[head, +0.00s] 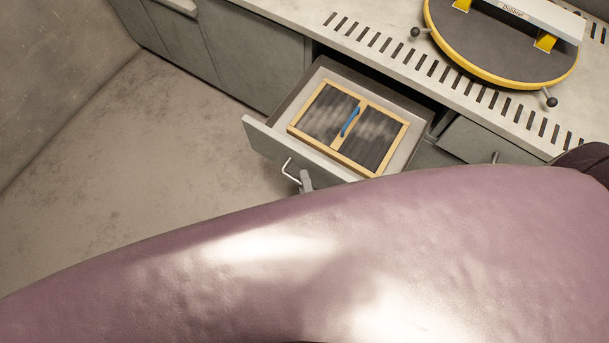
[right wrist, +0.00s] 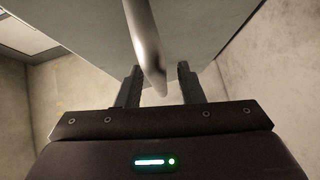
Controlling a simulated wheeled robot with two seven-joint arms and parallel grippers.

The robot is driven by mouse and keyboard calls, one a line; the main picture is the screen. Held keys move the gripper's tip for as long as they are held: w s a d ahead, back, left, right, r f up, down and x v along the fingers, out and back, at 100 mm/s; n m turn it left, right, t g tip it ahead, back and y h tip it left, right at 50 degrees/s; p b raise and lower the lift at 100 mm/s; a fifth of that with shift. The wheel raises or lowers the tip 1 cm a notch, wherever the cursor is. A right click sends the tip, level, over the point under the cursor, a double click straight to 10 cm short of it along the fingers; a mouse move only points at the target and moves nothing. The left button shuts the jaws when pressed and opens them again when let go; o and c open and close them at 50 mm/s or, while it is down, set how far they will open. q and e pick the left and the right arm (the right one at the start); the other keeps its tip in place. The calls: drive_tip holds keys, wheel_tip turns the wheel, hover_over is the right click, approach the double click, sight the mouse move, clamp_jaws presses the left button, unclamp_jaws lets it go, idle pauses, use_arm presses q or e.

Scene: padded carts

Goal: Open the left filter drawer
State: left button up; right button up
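The left filter drawer (head: 268,138) is pulled well out of the grey cabinet. Inside lies a wood-framed filter (head: 384,128) with dark panels and a blue handle (head: 350,122). A thin metal handle (head: 290,171) is on the drawer front. My right gripper (head: 306,181) shows only as a small tip beside this handle; my purple arm hides the rest. In the right wrist view the fingers (right wrist: 158,84) are apart, and the handle bar (right wrist: 146,48) reaches down between them with gaps showing. Whether they touch it is unclear. My left gripper is not in view.
A slotted worktop (head: 390,45) runs above the drawer and carries a round yellow-rimmed turntable (head: 500,50). Another drawer front (head: 488,143) is to the right. Bare floor (head: 130,170) lies open at left, beside a padded wall (head: 50,60).

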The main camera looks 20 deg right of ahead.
drive_tip(key=shift+s, duration=0.1)
drive_tip(key=s+r, duration=0.1)
drive_tip(key=s, duration=0.6)
drive_tip(key=shift+s+a+b, duration=0.25)
drive_tip(key=shift+s+b, duration=0.05)
drive_tip(key=shift+b, duration=0.1)
